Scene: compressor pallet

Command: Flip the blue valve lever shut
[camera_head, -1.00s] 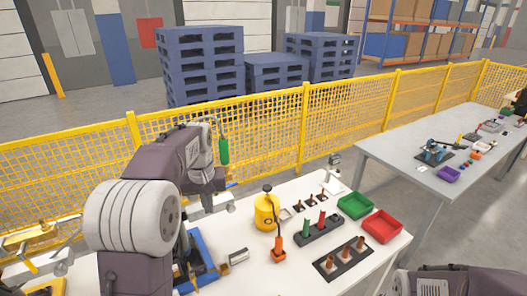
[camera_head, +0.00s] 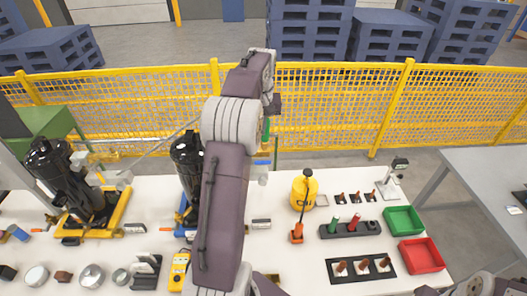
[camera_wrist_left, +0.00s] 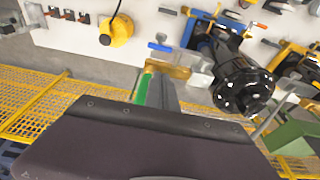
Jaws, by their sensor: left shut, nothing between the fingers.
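The blue valve lever (camera_head: 262,162) shows as a small blue bar just right of my left arm, above a pale fitting. In the left wrist view the blue lever (camera_wrist_left: 161,47) lies beside a brass-coloured fitting (camera_wrist_left: 170,69). My left gripper (camera_head: 266,146) is close to the lever, mostly hidden behind my arm in the head view. It is shut and empty. Whether it touches the lever cannot be told. My right gripper is out of view.
Black compressors (camera_head: 187,160) stand left of my arm. The yellow mesh fence (camera_head: 330,107) runs behind the table.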

